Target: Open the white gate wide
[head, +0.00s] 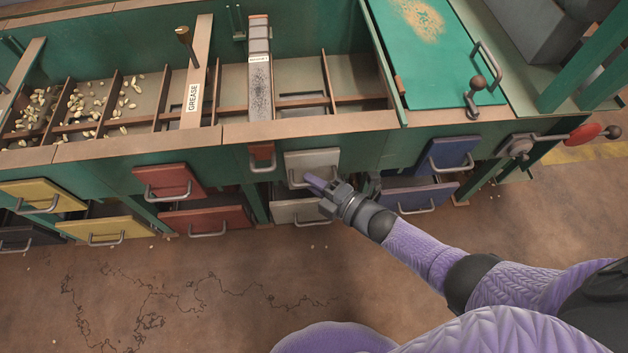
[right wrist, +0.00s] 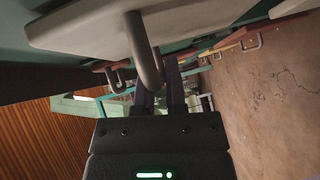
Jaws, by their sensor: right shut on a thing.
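The white gate (head: 316,161) is a small off-white panel with a metal bar handle, in the front of the green hopper bench. It hangs above a second white panel (head: 297,211) with its own handle. My right gripper (head: 318,185) is shut on the upper gate's handle, its arm reaching in from the lower right. In the right wrist view the gate (right wrist: 85,28) spans the upper left, and its grey handle (right wrist: 143,50) runs down to my fingers (right wrist: 160,92), which are partly hidden behind it. How far the gate stands open is unclear. My left gripper is out of view.
Red panels (head: 168,181), yellow panels (head: 42,195) and blue panels (head: 447,154) with handles flank the white ones. Above are bins with scattered nuts (head: 123,100). A lever with a red grip (head: 584,133) sticks out at right. The brown floor (head: 190,290) in front is clear.

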